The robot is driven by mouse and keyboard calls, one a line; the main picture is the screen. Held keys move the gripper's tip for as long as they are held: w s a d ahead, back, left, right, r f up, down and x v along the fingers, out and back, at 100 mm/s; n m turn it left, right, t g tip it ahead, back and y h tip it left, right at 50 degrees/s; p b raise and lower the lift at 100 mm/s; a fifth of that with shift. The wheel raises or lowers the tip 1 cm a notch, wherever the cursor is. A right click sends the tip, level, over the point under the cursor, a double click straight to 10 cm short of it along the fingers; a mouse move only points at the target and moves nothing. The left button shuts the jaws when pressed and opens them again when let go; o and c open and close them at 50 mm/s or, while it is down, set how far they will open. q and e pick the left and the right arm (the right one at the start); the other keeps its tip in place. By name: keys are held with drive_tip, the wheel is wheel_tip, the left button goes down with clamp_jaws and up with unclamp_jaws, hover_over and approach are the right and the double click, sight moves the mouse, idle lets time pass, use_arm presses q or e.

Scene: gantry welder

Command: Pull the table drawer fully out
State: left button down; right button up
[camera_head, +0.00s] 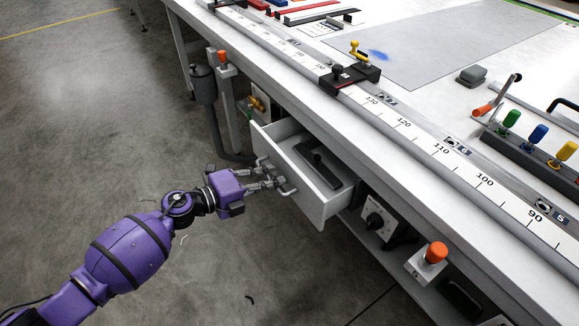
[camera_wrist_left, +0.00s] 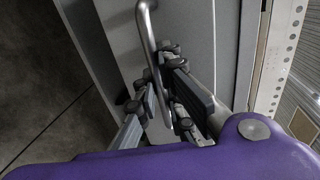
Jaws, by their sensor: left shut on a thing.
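The white table drawer (camera_head: 318,204) stands partly pulled out from under the table, with a black handled item (camera_head: 318,163) lying inside it. A grey bar handle (camera_head: 287,191) is on the drawer's front. My left gripper (camera_head: 275,180), on the purple arm from the left, is at this handle. In the left wrist view the handle (camera_wrist_left: 147,30) runs between the two fingers (camera_wrist_left: 165,105), which are shut on it. The drawer front (camera_wrist_left: 195,25) shows behind them. My right gripper is in neither view.
The white table (camera_head: 400,150) with a ruler rail extends above the drawer. A dial box (camera_head: 379,222) and an orange button (camera_head: 436,252) sit right of the drawer. A grey post (camera_head: 226,100) stands to its left. The concrete floor (camera_head: 90,130) in front is clear.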

use_arm(q)
drive_tip(key=f+v, duration=0.2)
drive_tip(key=v, duration=0.8)
drive_tip(key=f+v, duration=0.2)
drive_tip(key=v, duration=0.8)
drive_tip(key=shift+s+a, duration=0.3)
drive_tip(key=shift+a, duration=0.15)
drive_tip(key=shift+f, duration=0.1)
drive_tip(key=c, duration=1.8)
unclamp_jaws()
drive_tip(key=shift+c, duration=0.2)
drive_tip(key=v, duration=1.2)
drive_tip(key=shift+w, duration=0.15)
